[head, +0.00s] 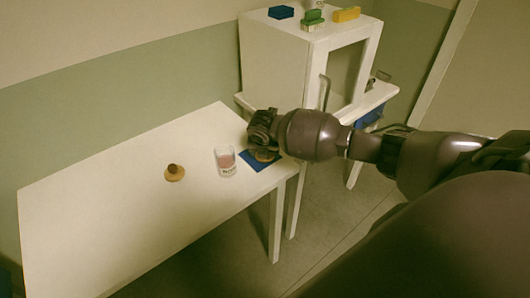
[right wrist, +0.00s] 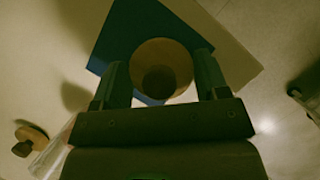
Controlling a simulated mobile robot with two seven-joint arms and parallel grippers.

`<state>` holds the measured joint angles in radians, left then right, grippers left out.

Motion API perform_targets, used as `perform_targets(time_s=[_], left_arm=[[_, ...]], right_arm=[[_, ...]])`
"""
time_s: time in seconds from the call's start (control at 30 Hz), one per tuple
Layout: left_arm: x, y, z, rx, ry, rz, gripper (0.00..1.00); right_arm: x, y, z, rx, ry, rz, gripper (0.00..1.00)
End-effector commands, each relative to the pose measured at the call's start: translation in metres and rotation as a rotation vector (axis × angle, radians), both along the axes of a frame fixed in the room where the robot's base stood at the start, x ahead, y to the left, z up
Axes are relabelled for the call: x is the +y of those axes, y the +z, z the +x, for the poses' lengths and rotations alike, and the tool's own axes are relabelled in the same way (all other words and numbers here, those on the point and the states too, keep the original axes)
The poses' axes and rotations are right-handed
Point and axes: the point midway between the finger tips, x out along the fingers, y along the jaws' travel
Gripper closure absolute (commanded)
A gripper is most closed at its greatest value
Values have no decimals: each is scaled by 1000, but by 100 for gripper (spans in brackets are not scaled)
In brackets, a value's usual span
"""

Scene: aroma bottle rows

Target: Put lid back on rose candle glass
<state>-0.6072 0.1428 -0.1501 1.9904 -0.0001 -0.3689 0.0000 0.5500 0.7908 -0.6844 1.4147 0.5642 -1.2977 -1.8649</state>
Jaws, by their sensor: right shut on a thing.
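The candle glass (head: 226,162), clear with a pink fill and a pale label, stands upright and open-topped on the white table. A round wooden lid (head: 266,156) with a knob is at the blue mat (head: 246,161) to its right. My right gripper (head: 263,140) is over the mat, shut on this lid. In the right wrist view the lid (right wrist: 160,68) shows between the two fingers (right wrist: 160,85), with the blue mat (right wrist: 125,35) behind it. I cannot tell whether the lid touches the mat. The glass edge (right wrist: 52,152) shows at lower left there. My left gripper is not in view.
Another wooden lid with a dark knob (head: 174,173) lies on the table, left of the glass. A white cabinet (head: 283,55) stands behind on the right, with blue, green and yellow boxes on top. The table's left half is clear.

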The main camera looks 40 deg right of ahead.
Motion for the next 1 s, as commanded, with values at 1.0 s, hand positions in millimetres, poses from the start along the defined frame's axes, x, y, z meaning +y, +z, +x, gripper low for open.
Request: perform_targets(time_s=[1.0], left_arm=[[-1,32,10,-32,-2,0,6]], right_arm=[[0,191,1,-2,0,1,55]])
